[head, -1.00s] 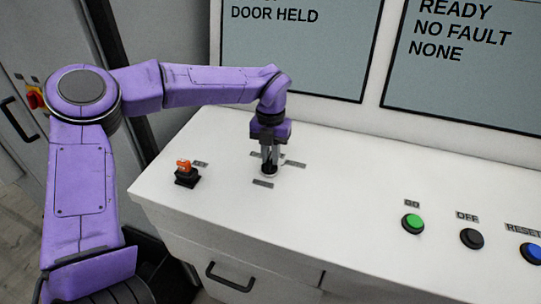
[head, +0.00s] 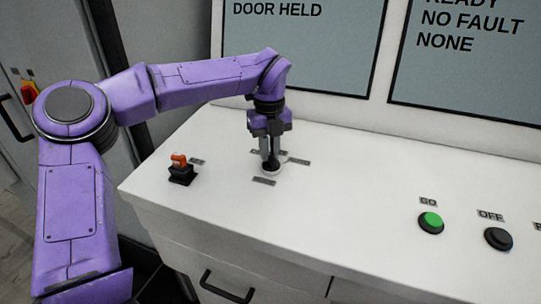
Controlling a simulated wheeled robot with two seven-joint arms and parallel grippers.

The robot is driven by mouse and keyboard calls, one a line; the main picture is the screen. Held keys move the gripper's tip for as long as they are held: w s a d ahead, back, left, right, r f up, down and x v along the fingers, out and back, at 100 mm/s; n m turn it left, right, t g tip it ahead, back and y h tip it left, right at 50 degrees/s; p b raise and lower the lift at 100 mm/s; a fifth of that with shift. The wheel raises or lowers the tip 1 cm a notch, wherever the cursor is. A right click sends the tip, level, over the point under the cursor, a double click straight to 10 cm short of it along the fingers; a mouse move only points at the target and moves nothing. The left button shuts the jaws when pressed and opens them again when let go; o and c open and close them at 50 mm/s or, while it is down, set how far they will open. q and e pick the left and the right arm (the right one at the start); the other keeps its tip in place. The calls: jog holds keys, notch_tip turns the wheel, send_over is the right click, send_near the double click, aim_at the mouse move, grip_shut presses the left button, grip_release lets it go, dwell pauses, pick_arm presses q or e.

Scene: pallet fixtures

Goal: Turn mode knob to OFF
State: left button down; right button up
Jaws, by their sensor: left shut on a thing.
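The mode knob (head: 271,169) is a small round knob on the white console top, with small label plates around it that are too small to read. My left gripper (head: 270,160) points straight down over it, with its fingers shut on the knob. The fingers hide most of the knob, so I cannot tell which way it points. My right gripper is not in view.
An orange switch on a black base (head: 180,169) stands left of the knob. A green GO button (head: 431,222) and a black OFF button (head: 498,238) are at the right. Two screens (head: 300,45) rise behind. The console middle is clear.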

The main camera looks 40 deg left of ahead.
pick_arm(q)
jog(key=shift+a+n, duration=0.15)
jog(key=shift+n, duration=0.15)
jog(key=c, duration=1.3)
grip_release()
jog(key=shift+o, duration=1.1)
jog(key=shift+w, duration=0.1)
jog(key=shift+a+f, duration=0.1)
jog(key=shift+a, duration=0.05)
notch_tip(320, 180, up, 11)
jog(key=shift+f, duration=0.2)
